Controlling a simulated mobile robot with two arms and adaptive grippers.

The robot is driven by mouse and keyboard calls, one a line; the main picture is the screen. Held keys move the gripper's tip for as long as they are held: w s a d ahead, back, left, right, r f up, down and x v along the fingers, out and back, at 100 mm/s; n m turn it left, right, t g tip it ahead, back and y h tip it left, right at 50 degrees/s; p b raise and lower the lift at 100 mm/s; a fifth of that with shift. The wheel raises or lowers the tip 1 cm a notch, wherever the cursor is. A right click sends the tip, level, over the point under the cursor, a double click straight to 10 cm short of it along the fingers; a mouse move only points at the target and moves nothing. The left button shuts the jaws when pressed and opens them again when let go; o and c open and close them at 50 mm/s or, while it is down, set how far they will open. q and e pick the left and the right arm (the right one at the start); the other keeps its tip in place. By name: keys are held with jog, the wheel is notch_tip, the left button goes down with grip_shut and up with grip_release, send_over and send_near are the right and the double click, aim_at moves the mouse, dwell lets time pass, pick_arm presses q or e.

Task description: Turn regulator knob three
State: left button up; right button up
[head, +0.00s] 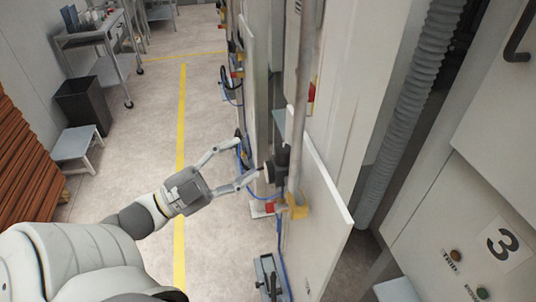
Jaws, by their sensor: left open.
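A dark regulator (281,158) is fixed beside a vertical grey pipe, right of the middle of the head view. A small pale round part shows on its left side, and I cannot tell for sure whether this is the knob. My left gripper (250,158) reaches in from the lower left with its two fingers spread. Its fingertips are close to the regulator's left side, with one finger above and one below. I cannot tell whether they touch it. Nothing is held between them. My right gripper is out of view.
A pale panel (318,215) stands right of the regulator. Below are a yellow fitting (297,207) and blue hoses. A step stool (77,146) and black bin (84,104) stand left. The aisle floor is clear.

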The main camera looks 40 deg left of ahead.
aim_at(277, 147)
pick_arm(q)
jog(key=w+a+f+m+g+h+b, duration=0.1)
jog(key=a+m+g+h+b, duration=0.2)
jog(key=m, duration=0.8)
jog(key=w+m+g+h+b, duration=0.1)
jog(key=m+g+h+b, duration=0.3)
jog(key=m, duration=0.7)
jog(key=w+a+f+m+g+b, duration=0.1)
jog(key=a+m+g+b, duration=0.1)
jog(key=m+b, duration=0.65)
jog(key=w+d+p, duration=0.1)
jog(key=d+p, duration=0.1)
jog(key=w+d+m+p, duration=0.1)
jog(key=w+d, duration=0.1)
jog(key=w+d+m+p, duration=0.1)
jog(key=d+p, duration=0.1)
jog(key=d, duration=0.1)
jog(key=shift+w+d+r+m+p, duration=0.1)
jog(key=shift+w+r+m+p, duration=0.2)
jog(key=shift+w+p, duration=0.1)
jog(key=shift+x, duration=0.9)
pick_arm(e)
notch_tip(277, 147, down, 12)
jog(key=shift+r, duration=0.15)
pick_arm(q)
jog(key=shift+f, duration=0.15)
